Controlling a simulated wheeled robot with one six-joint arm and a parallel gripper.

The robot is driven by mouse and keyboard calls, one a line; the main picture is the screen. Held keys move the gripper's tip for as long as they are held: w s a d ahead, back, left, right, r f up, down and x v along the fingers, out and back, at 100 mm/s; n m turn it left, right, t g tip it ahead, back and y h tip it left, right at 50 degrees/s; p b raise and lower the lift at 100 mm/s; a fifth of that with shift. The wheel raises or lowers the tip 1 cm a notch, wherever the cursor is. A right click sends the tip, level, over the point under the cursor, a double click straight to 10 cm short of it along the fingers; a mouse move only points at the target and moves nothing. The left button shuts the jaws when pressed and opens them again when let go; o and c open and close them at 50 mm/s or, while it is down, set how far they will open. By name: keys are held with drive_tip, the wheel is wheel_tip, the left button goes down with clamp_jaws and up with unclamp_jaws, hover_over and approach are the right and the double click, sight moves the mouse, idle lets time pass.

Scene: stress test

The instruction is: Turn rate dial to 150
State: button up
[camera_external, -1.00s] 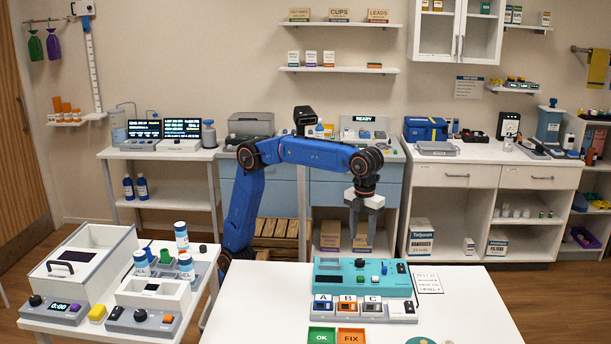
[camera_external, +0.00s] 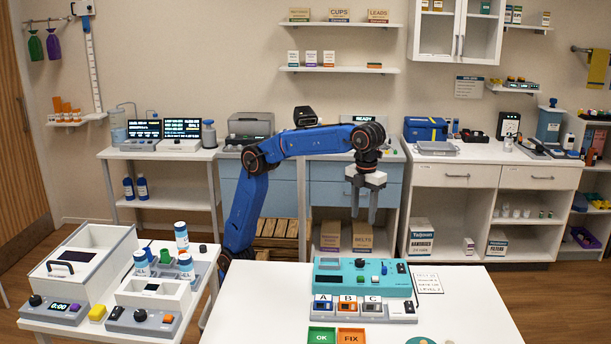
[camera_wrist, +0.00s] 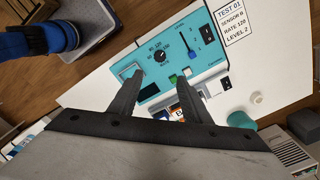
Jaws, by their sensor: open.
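The teal test device (camera_external: 335,283) stands on the white table, with the black rate dial (camera_external: 360,262) near its top edge.
A slider (camera_wrist: 187,36) and a dark switch (camera_wrist: 206,30) sit right of the dial. A printed card (camera_wrist: 238,22) lies beside the device. Blocks A, B and C (camera_external: 347,305) stand in front, with green OK and orange FIX trays (camera_external: 351,336). The table's left part is clear.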

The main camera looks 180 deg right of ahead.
drive_tip(key=m, duration=0.1)
approach(360, 260)
wheel_tip(360, 260, down, 8)
drive_tip(key=shift+f, duration=0.15)
idle(0.5)
drive_tip(key=c, duration=1)
drive_tip(key=shift+c, duration=0.2)
drive_tip(key=shift+n, duration=0.7)
